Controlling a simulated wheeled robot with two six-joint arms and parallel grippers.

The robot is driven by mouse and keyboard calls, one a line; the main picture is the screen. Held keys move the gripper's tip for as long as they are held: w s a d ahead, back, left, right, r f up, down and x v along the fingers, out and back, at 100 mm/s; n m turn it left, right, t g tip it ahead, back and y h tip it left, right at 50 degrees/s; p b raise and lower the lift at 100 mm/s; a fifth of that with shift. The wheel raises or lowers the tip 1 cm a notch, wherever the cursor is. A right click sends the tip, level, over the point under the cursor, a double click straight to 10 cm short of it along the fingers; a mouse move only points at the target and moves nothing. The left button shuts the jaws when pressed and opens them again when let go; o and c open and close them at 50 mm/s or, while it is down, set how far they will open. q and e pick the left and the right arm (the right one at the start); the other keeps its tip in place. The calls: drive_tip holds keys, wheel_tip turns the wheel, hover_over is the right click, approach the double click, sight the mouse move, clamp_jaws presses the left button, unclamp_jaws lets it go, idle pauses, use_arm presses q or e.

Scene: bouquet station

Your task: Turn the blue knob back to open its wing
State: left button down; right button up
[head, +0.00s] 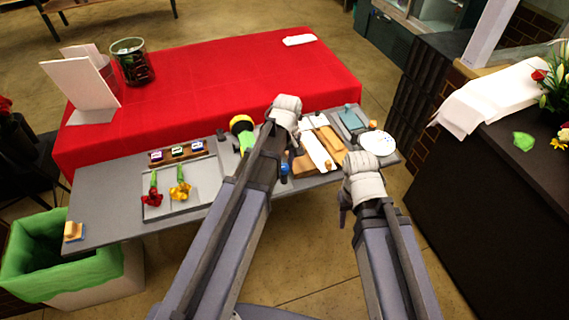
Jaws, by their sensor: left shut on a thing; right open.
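The blue knob (284,169) shows near the front edge of the grey bench, just right of my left arm. A wooden fixture (302,166) with a white strip (318,150) across it lies right of the knob. I cannot tell how its wings stand. My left gripper (272,122) is over the back of the bench, beyond the knob and apart from it. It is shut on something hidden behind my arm. A yellow and black flower (241,123) with green below shows beside it. My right gripper (345,201) is open at the bench's front edge, right of the knob.
A grey tray (205,170) with red and yellow flowers is left on the bench (100,205). A white round plate (377,143) is at the right. The red table (200,85) stands behind. A bin with green lining (50,258) is front left, a dark counter (500,190) right.

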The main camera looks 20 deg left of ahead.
idle(0.4)
use_arm(q)
drive_tip(key=m, duration=0.9)
drive_tip(key=shift+m, duration=0.3)
drive_tip(key=m, duration=0.4)
drive_tip(key=shift+s, duration=0.1)
drive_tip(key=shift+m, duration=2.3)
drive_tip(key=c, duration=0.5)
unclamp_jaws()
